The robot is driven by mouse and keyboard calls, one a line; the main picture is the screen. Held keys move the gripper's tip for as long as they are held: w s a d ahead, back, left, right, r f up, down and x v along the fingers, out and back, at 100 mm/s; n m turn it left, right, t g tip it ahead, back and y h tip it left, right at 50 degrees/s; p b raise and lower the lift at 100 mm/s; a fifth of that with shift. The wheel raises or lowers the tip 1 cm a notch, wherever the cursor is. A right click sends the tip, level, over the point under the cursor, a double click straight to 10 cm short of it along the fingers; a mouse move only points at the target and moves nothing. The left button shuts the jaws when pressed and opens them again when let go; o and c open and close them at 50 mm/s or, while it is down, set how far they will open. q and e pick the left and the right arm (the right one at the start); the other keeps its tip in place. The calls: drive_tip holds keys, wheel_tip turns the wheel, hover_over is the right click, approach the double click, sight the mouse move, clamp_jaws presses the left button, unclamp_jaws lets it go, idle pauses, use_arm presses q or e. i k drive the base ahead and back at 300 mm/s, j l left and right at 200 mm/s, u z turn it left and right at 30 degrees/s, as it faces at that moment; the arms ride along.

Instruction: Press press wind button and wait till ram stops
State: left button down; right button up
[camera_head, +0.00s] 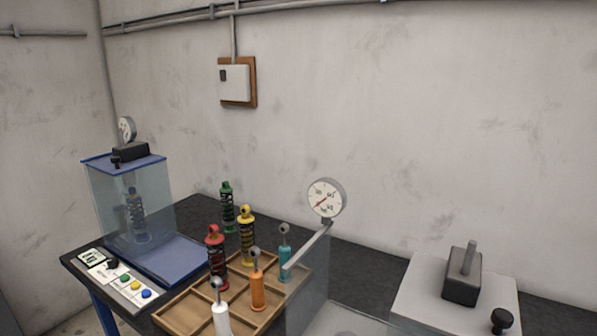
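A press-like machine with a clear, blue-edged chamber (108,200) stands at the left end of the dark table. A dark blue spring shock (136,212) stands upright inside it. A dark block (131,151) and a round gauge (126,129) sit on its top. In front is a pale control panel (107,273) with a green button (125,278), a yellow button (135,286), a blue button (146,294) and a black knob (112,262). I cannot read which button is for wind. No ram is clearly distinguishable. Neither of my grippers is in view.
A wooden divided tray (178,314) holds several coloured shocks and stands in front. A larger dial gauge (326,198) rises beside a clear panel (307,285). A grey plate (415,285) with a dark lever block (461,288) and black knob (502,320) is at right.

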sight(124, 277)
drive_tip(key=i+j+u, duration=0.4)
drive_tip(key=i+j, duration=0.15)
drive_tip(key=j, duration=0.15)
drive_tip(key=i+j+u, duration=0.35)
drive_tip(key=i+j, duration=0.15)
drive_tip(key=i, duration=0.15)
